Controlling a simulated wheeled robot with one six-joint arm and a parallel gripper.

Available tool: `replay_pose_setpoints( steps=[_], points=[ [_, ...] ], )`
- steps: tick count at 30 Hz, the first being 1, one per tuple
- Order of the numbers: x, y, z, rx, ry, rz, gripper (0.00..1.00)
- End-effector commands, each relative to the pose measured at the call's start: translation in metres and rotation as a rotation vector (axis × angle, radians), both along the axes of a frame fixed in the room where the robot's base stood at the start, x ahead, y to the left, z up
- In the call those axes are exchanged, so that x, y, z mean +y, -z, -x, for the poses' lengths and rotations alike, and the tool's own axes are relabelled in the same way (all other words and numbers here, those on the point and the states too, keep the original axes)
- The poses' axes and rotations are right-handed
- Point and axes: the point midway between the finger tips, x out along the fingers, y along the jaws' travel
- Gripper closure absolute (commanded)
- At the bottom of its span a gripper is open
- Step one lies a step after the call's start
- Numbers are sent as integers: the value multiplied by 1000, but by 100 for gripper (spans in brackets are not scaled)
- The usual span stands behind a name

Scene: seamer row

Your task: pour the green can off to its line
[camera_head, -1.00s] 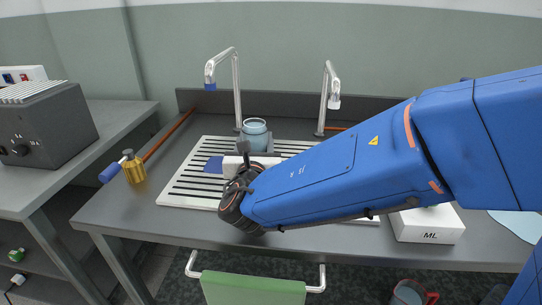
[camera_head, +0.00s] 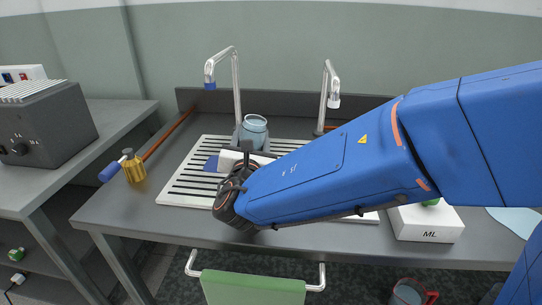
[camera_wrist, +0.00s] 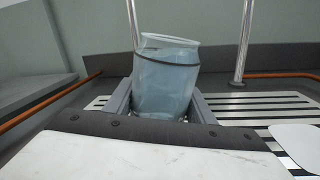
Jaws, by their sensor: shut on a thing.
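My gripper (camera_head: 250,140) is shut on a see-through pale-blue can (camera_head: 254,126) and holds it over the slotted white drain board, in front of the left tap. In the wrist view the can (camera_wrist: 166,85) stands between the two grey fingers, leaning a little. A dark line rings it below the rim and runs slanted in the picture. It looks bluish inside, but I cannot tell the liquid level against the line. I see no stream leaving the rim. The can I hold does not look green. A small green thing (camera_head: 432,202) shows on the white ML box, partly hidden by my arm.
The drain board (camera_head: 180,200) lies on the dark bench. A left tap (camera_head: 237,85) with a blue tip and a right tap (camera_head: 325,95) stand behind it.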

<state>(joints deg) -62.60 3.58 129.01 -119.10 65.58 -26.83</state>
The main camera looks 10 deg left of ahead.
Motion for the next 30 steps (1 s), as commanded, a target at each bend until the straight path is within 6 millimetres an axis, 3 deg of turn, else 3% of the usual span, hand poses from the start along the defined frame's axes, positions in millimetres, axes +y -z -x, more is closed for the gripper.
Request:
replay_pose_setpoints(
  steps=[30],
  points=[
    [3, -4, 0, -2, 0, -61, 84]
  ],
)
